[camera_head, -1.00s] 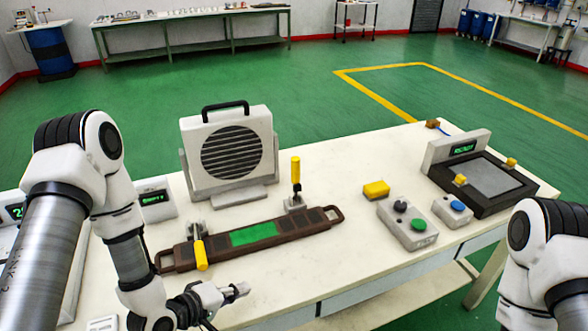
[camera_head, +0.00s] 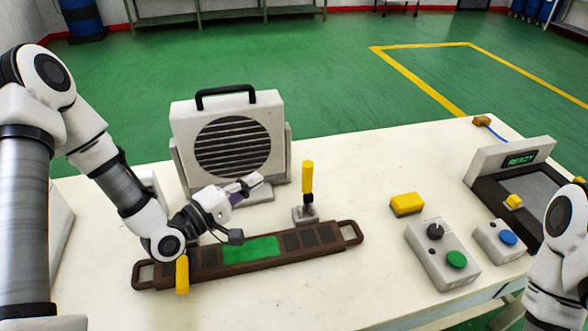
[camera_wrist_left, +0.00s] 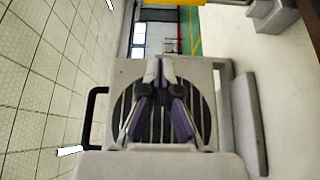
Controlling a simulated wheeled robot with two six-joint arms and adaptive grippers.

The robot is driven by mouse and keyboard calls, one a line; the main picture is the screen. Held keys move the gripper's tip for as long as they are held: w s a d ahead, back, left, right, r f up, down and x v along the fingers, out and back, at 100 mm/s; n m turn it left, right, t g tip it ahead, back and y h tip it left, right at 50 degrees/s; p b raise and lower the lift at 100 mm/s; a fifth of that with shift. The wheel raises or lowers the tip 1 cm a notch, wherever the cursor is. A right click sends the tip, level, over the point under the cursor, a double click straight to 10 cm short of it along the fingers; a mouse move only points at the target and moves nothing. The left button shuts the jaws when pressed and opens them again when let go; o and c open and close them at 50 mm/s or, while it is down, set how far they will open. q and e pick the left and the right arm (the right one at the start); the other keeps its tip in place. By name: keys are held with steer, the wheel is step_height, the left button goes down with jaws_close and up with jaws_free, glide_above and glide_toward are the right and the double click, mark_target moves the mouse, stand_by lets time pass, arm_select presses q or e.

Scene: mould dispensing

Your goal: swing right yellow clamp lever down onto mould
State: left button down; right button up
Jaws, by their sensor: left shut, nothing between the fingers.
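The right clamp's yellow lever (camera_head: 307,178) stands upright on its grey clamp base (camera_head: 305,214), behind the right half of the mould. The dark brown mould (camera_head: 205,264) with a green panel lies on the table. The left clamp's yellow lever (camera_head: 182,275) is lowered at the mould's left end. My left gripper (camera_head: 250,186) is shut and empty above the mould, left of the upright lever and apart from it. In the left wrist view its fingertips (camera_wrist_left: 160,72) are together, and the yellow lever (camera_wrist_left: 172,2) shows at the top edge. My right gripper is out of view.
A grey fan unit (camera_head: 232,140) with a black handle stands just behind the mould, close to my left gripper. A yellow block (camera_head: 406,204), a button box (camera_head: 442,256) and a display fixture (camera_head: 505,166) stand to the right. The table between mould and boxes is clear.

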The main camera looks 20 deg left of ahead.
mark_target(307, 189)
arm_select(q)
steer(key=w+d+p, duration=0.2)
steer(key=w+d, duration=0.5)
steer(key=shift+w+f+p, duration=0.2)
steer(key=shift+f+p, duration=0.15)
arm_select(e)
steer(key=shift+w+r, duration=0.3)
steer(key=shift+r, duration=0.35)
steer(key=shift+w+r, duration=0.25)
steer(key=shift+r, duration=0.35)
arm_select(q)
steer(key=shift+w+f, duration=0.1)
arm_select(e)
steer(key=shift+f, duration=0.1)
